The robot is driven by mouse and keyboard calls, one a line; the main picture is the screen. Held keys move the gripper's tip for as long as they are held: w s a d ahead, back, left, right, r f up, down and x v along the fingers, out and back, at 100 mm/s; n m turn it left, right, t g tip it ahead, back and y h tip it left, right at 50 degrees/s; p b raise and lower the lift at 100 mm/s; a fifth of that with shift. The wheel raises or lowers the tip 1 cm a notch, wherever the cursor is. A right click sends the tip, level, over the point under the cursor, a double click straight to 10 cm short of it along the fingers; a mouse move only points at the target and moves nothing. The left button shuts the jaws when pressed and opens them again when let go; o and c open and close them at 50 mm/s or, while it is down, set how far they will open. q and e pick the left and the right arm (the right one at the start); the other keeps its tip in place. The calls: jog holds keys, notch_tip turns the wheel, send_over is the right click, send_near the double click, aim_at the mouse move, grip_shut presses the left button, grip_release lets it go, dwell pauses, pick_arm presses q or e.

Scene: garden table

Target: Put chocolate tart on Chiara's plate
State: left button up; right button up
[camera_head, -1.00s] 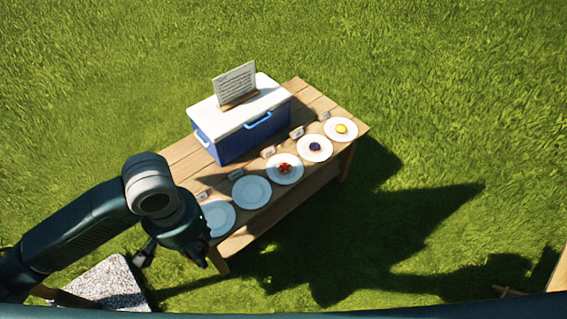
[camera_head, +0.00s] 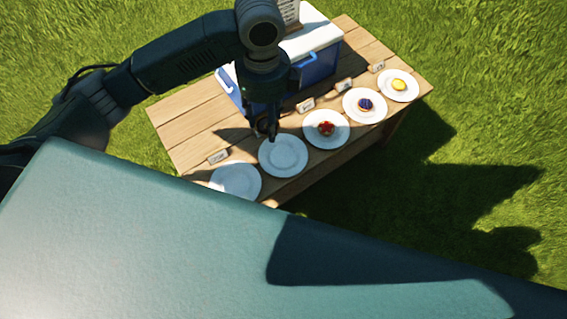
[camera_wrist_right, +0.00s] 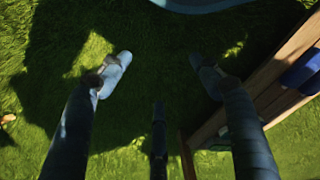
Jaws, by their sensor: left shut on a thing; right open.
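My left gripper (camera_head: 267,128) is at the back edge of an empty white plate (camera_head: 284,157), second from the left in the head view. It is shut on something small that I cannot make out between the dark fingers. Another empty white plate (camera_head: 236,182) is at the near left end of the row. No chocolate tart can be made out on any plate. Name cards stand behind the plates, such as one card (camera_head: 218,156), but their writing is too small to read. My right gripper (camera_wrist_right: 160,76) is open and empty over grass in the right wrist view.
Three plates hold a red-topped tart (camera_head: 326,128), a dark blue-topped tart (camera_head: 365,104) and a yellow-topped tart (camera_head: 399,85). A blue and white cooler (camera_head: 318,65) stands behind them on the wooden table (camera_head: 185,115). The table's left end is bare. Grass surrounds it.

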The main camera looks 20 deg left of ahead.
pick_arm(q)
jog(key=w+d+f+m+b, duration=0.1)
jog(key=w+f+m+b, duration=0.5)
jog(key=m+b, duration=0.5)
pick_arm(e)
jog(key=w+r, duration=0.2)
jog(key=w, duration=0.3)
pick_arm(q)
jog(key=m+b, duration=0.3)
jog(key=m, duration=0.3)
send_over(283, 156)
notch_tip(283, 156, down, 14)
jog(key=shift+r, duration=0.1)
jog(key=shift+n, duration=0.3)
notch_tip(283, 156, down, 6)
jog(key=shift+r+b, duration=0.1)
jog(key=shift+b, duration=0.75)
pick_arm(e)
notch_tip(283, 156, up, 10)
jog(key=s+t, duration=0.1)
jog(key=shift+a, duration=0.15)
jog(key=shift+r, duration=0.1)
pick_arm(q)
jog(key=o, duration=1.2)
jog(key=shift+c, duration=0.2)
